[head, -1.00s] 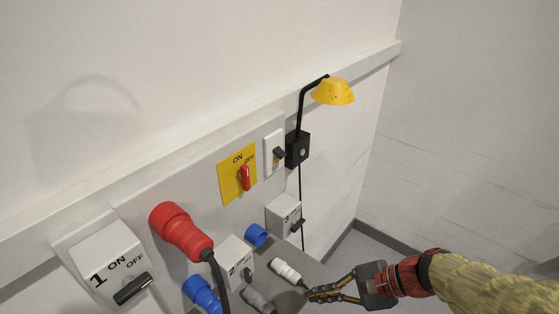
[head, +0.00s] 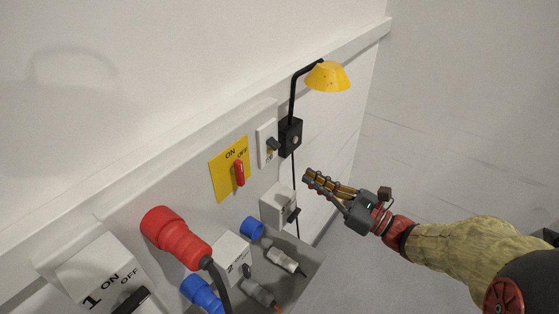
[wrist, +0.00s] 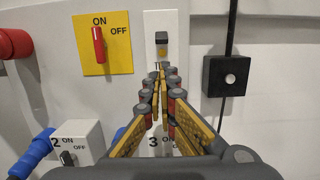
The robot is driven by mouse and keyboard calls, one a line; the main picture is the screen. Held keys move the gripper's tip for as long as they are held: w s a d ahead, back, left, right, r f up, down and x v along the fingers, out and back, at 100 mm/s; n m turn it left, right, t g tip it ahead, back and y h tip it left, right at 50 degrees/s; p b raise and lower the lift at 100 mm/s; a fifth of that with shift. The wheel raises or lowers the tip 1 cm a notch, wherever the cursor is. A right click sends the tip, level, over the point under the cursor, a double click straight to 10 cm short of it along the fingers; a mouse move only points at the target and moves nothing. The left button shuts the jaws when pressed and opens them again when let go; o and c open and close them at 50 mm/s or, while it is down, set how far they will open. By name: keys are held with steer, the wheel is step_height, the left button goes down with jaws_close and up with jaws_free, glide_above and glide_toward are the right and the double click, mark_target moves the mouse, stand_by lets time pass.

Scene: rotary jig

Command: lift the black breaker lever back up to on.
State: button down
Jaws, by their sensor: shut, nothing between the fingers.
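The black breaker lever (head: 272,144) sticks out of a narrow white plate (head: 262,150) on the panel. In the wrist view the lever (wrist: 162,38) shows near the top of its white plate (wrist: 177,22), with a small yellow mark below it. My gripper (head: 308,176) is shut and empty, to the right of and below the lever in the head view, apart from it. In the wrist view my gripper (wrist: 160,72) points at the plate, its tips just under the lever and hiding the plate's lower part.
A yellow plate with a red switch (head: 239,173) is left of the breaker. A black box (head: 290,137) with a lamp (head: 327,76) is right of it. Grey box 3 (head: 275,205) is below.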

mark_target(268, 154)
steer(key=x, duration=1)
steer(key=shift+f, duration=0.1)
steer(key=shift+s+p, duration=0.1)
steer(key=shift+p, duration=0.35)
steer(key=shift+d+r+g+h+p, duration=0.15)
steer(key=shift+r+g+h+p, duration=0.15)
steer(key=shift+p, duration=0.25)
